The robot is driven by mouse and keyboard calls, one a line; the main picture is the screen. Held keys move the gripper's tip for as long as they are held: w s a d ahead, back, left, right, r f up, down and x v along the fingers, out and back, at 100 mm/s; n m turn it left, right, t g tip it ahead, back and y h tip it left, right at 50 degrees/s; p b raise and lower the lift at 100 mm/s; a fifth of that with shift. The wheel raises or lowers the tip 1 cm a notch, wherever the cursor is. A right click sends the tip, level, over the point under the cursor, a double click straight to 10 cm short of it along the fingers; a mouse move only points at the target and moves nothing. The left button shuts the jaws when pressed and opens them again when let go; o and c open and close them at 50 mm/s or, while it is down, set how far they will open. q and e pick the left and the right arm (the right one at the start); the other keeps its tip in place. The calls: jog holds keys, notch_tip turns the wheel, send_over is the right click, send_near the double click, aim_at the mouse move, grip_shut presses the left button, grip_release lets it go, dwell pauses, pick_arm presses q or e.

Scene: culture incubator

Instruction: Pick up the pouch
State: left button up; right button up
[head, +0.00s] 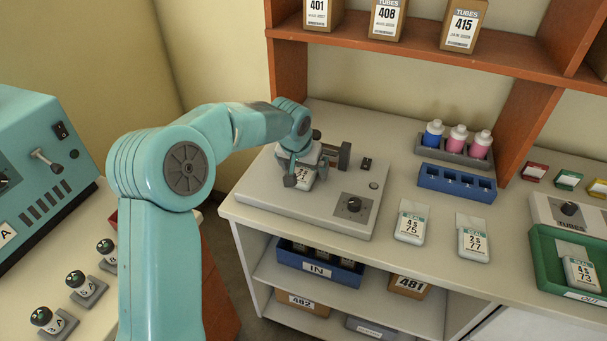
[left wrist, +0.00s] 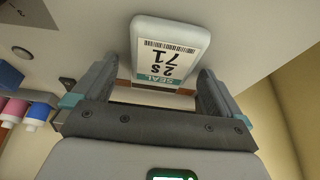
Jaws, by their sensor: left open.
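A white pouch labelled "SEAL 2S 71" (left wrist: 165,28) shows in the left wrist view, its label end between the fingers of my left gripper (left wrist: 160,68). The fingers stand apart on both sides of it, and I see gaps beside the pouch. In the head view my left gripper (head: 306,176) is over the grey sealing machine (head: 330,208), and the pouch (head: 306,172) is partly hidden by the fingers and wrist. I cannot tell exactly what the pouch rests on. My right gripper is not in view.
Two more pouches, 75 (head: 410,224) and 77 (head: 473,242), lie on the counter to the right. Pouch 73 (head: 580,274) is in a green tray (head: 545,262). A blue rack (head: 456,184) and a bottle holder (head: 455,153) stand behind. A shelf (head: 400,50) overhangs the back.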

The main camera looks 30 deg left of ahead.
pick_arm(q)
jog(key=shift+s+r, duration=0.1)
jog(key=shift+c, duration=0.3)
jog(key=c, duration=1.1)
jog(key=shift+r, duration=0.2)
jog(key=shift+r+p, duration=0.55)
jog(key=shift+r, duration=0.05)
jog(key=shift+f, duration=0.1)
jog(key=shift+s+d, duration=0.15)
jog(key=shift+s, duration=0.3)
jog(key=shift+s, duration=0.2)
